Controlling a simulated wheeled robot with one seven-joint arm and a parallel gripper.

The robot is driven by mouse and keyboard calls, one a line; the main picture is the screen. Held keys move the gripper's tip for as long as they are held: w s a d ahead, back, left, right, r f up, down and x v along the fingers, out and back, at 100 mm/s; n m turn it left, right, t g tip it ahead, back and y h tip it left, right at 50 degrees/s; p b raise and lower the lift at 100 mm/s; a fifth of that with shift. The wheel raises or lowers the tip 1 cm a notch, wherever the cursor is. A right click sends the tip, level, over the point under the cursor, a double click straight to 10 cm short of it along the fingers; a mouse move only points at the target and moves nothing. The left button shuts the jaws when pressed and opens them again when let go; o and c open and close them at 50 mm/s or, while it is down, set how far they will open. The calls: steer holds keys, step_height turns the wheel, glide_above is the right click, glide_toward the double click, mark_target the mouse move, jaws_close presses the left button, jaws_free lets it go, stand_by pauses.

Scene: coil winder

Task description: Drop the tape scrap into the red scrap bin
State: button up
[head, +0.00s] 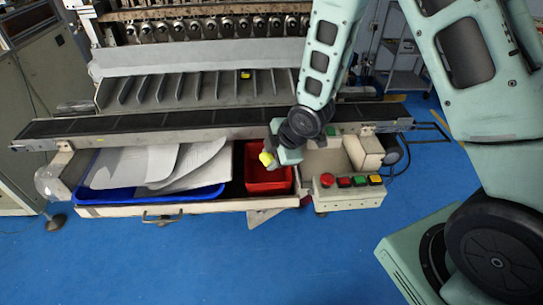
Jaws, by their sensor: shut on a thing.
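The red scrap bin (268,186) sits in the open drawer, to the right of the blue tray. My gripper (269,159) is over the bin's upper right part, seen from above at a slant. It is shut on a small yellow piece, the tape scrap (267,160), which shows at its tip. The scrap appears above the bin's rim; its exact height is hard to tell. My gripper and wrist hide part of the bin's back right, and the fingers are too small to make out clearly.
A blue tray (98,197) with white sheets (140,165) fills the drawer's left. A button panel (347,190) stands right of the bin. A dark conveyor belt (120,125) runs behind. Another small yellow piece (246,75) lies among the slanted dividers. Blue floor is clear in front.

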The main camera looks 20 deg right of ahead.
steer(key=o, duration=1)
steer(key=shift+r, duration=0.1)
steer(key=p+v, duration=1.6)
steer(key=shift+w+a+r, duration=0.15)
steer(key=shift+w, duration=0.1)
steer(key=s+r+p, duration=0.1)
steer(key=p, duration=0.5)
steer(key=shift+d+p, duration=0.3)
